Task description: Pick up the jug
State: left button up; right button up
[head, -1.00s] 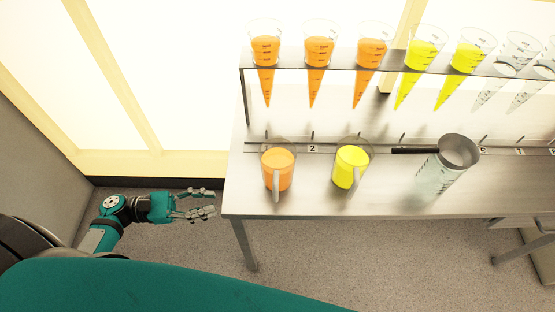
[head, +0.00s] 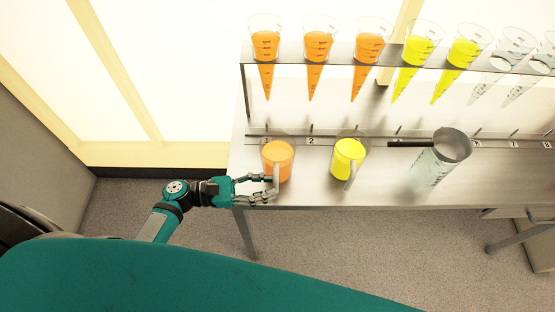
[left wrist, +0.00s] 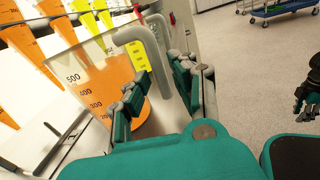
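A clear jug with orange liquid (head: 277,160) stands upright on the steel bench, its grey handle (head: 276,178) facing the bench's front edge. My left gripper (head: 268,188) is at this handle, its fingers parted. In the left wrist view the orange jug (left wrist: 98,88) is close, and its handle (left wrist: 152,45) reaches between the open fingers (left wrist: 160,76); contact cannot be told. A jug with yellow liquid (head: 348,158) stands to the right. My right gripper is not in the head view; a dark gripper-like part (left wrist: 309,86) shows at the left wrist view's right edge.
Several cones with orange, yellow or clear contents hang in a rack (head: 335,67) behind the jugs. Open floor lies before the bench.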

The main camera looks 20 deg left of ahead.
aim_at(277, 185)
pick_arm(q)
jog(key=x, duration=0.3)
jog(key=shift+r, duration=0.1)
jog(key=shift+a, duration=0.1)
grip_shut()
